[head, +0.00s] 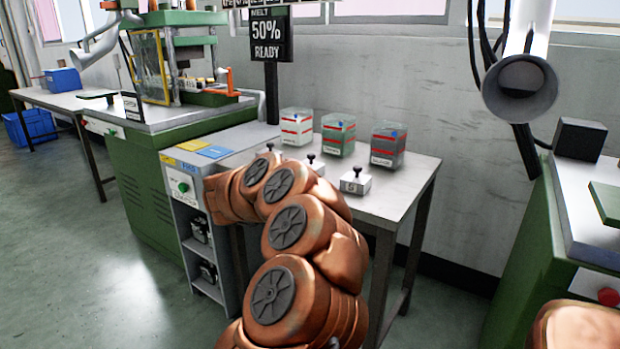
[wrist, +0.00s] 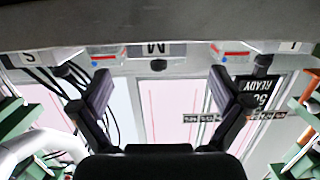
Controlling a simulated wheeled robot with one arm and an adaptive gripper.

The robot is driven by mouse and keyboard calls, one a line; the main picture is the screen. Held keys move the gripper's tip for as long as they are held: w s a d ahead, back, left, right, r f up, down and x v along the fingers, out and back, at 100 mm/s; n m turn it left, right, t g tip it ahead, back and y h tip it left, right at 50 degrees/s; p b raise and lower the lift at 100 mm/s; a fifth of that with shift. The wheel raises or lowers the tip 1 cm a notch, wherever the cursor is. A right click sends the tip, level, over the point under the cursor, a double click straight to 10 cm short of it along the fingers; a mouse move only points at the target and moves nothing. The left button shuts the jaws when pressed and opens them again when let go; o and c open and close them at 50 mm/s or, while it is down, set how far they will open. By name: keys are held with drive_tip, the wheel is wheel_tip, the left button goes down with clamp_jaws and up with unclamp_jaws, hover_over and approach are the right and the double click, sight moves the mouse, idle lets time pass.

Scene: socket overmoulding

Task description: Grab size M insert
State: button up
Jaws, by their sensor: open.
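In the head view three small white inserts with black knobs stand in a row on the grey table (head: 405,188). The middle one, the size M insert (head: 313,168), is partly hidden by my arm. The right one is the S insert (head: 355,184); the left one (head: 269,150) is mostly hidden. In the wrist view, which looks upside down, the M label (wrist: 157,48) shows at the top, centred between the fingers of my gripper (wrist: 160,78). The S label (wrist: 29,57) is at the left. My gripper is open and empty, its fingers wide apart. It is hidden in the head view.
Three clear bins with red bands, white (head: 297,128), green (head: 338,135) and grey (head: 388,145), stand behind the inserts. A black melt sign (head: 265,38) rises at the table's left. A green press bench (head: 145,185) stands left; another machine (head: 590,215) is at right.

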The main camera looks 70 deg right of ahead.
sight(310, 164)
drive_tip(key=shift+b+x, duration=0.3)
drive_tip(key=shift+x, duration=0.8)
drive_tip(key=shift+s+d+f+b, duration=0.1)
drive_tip(key=shift+d+f+b, duration=0.15)
drive_tip(key=shift+d+b, duration=0.15)
drive_tip(key=b+x, duration=0.1)
drive_tip(key=x, duration=0.2)
drive_tip(key=shift+s+a+f, duration=0.1)
drive_tip(key=shift+s+f, duration=0.05)
drive_tip(key=shift+f, duration=0.05)
drive_tip(key=shift+s+d+b, duration=0.15)
drive_tip(key=shift+d+b, duration=0.3)
drive_tip(key=shift+d, duration=0.2)
drive_tip(key=shift+r, duration=0.1)
drive_tip(key=c, duration=1.8)
